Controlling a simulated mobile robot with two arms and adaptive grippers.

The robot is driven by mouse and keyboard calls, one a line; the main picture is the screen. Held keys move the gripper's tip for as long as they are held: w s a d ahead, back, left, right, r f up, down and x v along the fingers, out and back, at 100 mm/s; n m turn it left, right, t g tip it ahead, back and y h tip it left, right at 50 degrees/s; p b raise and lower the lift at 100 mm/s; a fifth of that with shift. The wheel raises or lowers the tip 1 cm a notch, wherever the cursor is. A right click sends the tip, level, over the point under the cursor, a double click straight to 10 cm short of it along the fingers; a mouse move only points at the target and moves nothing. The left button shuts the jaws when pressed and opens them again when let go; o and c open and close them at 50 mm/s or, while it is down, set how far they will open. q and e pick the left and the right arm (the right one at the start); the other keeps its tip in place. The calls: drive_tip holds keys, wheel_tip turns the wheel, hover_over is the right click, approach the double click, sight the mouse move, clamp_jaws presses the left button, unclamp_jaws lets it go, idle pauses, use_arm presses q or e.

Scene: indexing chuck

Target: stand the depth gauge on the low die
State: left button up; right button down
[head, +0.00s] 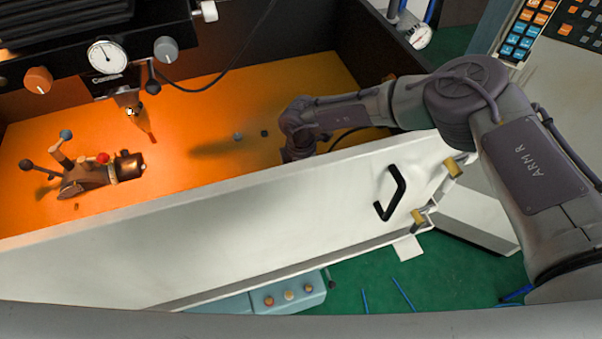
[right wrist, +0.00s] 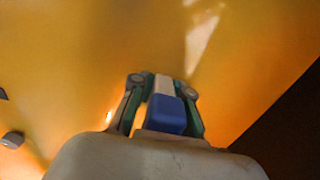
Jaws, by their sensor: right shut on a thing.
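My right gripper (right wrist: 163,88) is shut on a blue and white piece (right wrist: 166,114), seen between the fingers in the right wrist view. I cannot tell for sure whether this piece is the depth gauge. No low die can be clearly made out. Two small pieces, one grey (head: 238,136) and one dark (head: 264,133), lie on the orange floor left of my right wrist. My left gripper is not in view.
The white panel (head: 250,235) with a black handle (head: 390,193) walls off the front of the orange-lit bay (head: 200,110). A fixture with coloured knobs (head: 90,175) stands at the left. A dial (head: 108,57) hangs at the back. Open floor lies between.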

drive_tip(key=shift+f, duration=0.1)
drive_tip(key=c, duration=1.6)
unclamp_jaws()
drive_tip(key=o, duration=0.5)
drive_tip(key=shift+c, duration=0.2)
drive_tip(key=shift+r, duration=0.25)
drive_tip(key=shift+r+b, duration=0.3)
wheel_tip(320, 180, up, 10)
drive_tip(key=b, duration=0.4)
drive_tip(key=shift+r, duration=0.15)
drive_tip(key=shift+r+b, duration=0.3)
drive_tip(key=shift+r, duration=0.15)
